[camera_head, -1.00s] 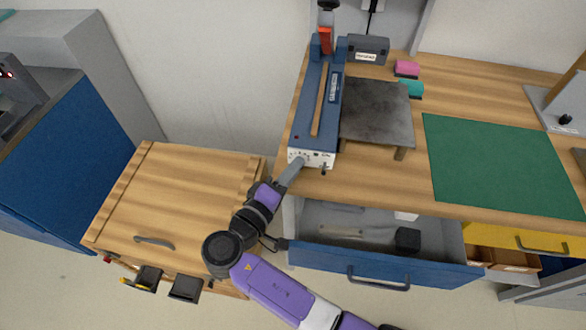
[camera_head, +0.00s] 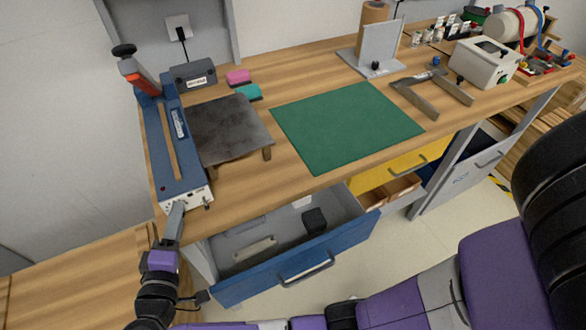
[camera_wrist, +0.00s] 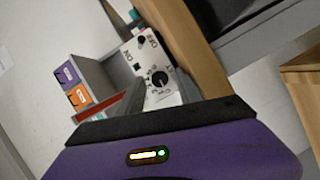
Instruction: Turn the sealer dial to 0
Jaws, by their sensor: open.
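The sealer (camera_head: 170,143) is a long blue machine at the left end of the workbench, with an orange-red part on its raised arm. Its white front panel (camera_head: 187,200) faces me. In the wrist view the panel carries a black round dial (camera_wrist: 159,79) with small marks around it, and another black knob (camera_wrist: 141,41). The dial's exact setting is too small to read. My gripper (camera_head: 177,211) is open, its grey end right in front of the panel's left part. I cannot tell whether it touches the panel or the dial.
A dark metal plate (camera_head: 228,128) stands beside the sealer, with a green mat (camera_head: 345,122) to its right. The blue drawer (camera_head: 295,265) below hangs open near my arm. A lower wooden top (camera_head: 80,285) lies at the left.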

